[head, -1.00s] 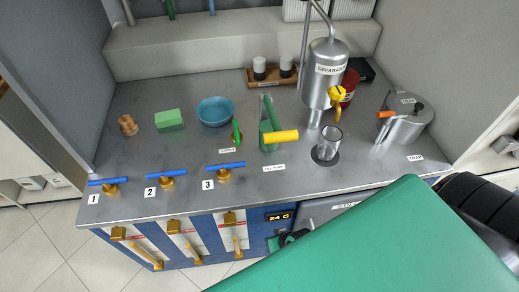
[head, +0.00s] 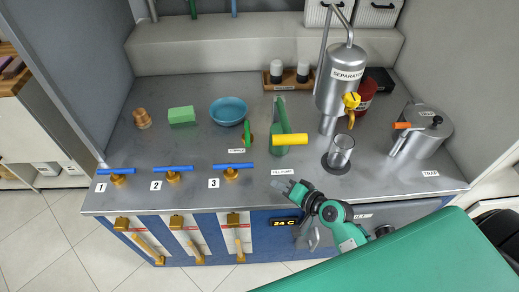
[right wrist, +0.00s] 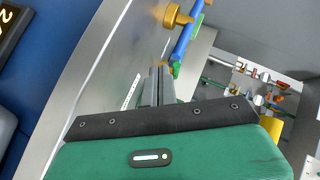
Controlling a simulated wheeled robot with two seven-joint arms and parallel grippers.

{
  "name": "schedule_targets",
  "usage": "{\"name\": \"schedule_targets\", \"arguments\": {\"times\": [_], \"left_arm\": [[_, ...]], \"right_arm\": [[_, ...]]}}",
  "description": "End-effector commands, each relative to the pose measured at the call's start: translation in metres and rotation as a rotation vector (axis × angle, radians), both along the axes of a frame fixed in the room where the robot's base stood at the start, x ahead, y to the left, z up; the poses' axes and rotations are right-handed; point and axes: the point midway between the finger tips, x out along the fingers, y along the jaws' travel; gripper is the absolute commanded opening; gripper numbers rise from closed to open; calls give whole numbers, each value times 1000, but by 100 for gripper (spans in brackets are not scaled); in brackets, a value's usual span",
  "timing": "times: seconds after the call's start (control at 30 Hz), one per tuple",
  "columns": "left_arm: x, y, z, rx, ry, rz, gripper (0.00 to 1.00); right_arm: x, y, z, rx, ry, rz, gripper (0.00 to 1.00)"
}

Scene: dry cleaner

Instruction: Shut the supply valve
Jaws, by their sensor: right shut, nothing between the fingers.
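Three brass valves with blue bar handles stand along the front of the steel counter, marked 1 (head: 117,172), 2 (head: 173,170) and 3 (head: 231,167); all three bars lie roughly left to right. A small green lever (head: 247,134) on a brass base stands behind valve 3, by a label too small to read. I cannot tell by label which one is the supply valve. My right gripper (head: 284,186) is shut and empty over the counter's front edge, right of valve 3. In the right wrist view its fingers (right wrist: 158,87) point toward a blue handle (right wrist: 187,38). My left gripper is not seen.
A green device with a yellow handle (head: 290,140) stands behind my right gripper. A glass (head: 341,152) under the steel separator (head: 338,92) and a lidded pot (head: 422,135) are to the right. A blue bowl (head: 228,110) and green sponge (head: 182,115) lie farther back.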

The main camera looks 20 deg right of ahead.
Motion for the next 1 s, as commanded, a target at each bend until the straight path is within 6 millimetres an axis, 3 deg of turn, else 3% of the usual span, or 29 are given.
{"name": "schedule_targets", "arguments": {"times": [0.13, 0.33, 0.77, 1.0], "left_arm": [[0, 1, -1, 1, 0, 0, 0], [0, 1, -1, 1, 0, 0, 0], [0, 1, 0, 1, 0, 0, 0], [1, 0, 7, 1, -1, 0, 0]], "right_arm": [[26, -26, 12, 188, -53, -140, 0], [41, -48, 20, 321, -85, -241, 0], [44, -51, 21, 339, -90, -256, 0], [66, -44, 19, 340, -91, -256, 0]]}}
